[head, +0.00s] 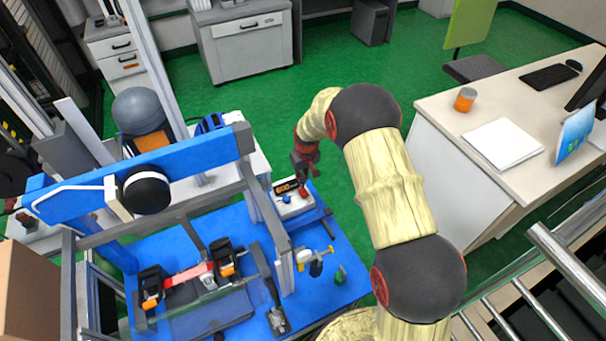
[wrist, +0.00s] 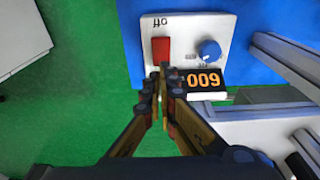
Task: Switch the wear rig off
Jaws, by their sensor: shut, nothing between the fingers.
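The wear rig's control box (head: 293,209) is pale and sits at the right edge of the blue bench. In the wrist view the box (wrist: 184,27) shows a red rectangular switch (wrist: 161,50), a blue knob (wrist: 209,50) and a lit display (wrist: 204,80) with orange digits, seen upside down. An upside-down "Off" label (wrist: 160,22) is beside the switch's far end. My gripper (wrist: 165,76) is shut and empty, its tips close to the switch's near end in the picture; I cannot tell if they touch. In the head view my gripper (head: 303,168) is over the box.
The rig's blue beam (head: 150,168) and grey upright posts (head: 265,215) stand left of the box. Clamps with a red and white strip (head: 190,274) lie on the blue bench (head: 345,262). A desk (head: 455,120) is at right. Green floor (head: 400,50) is open behind.

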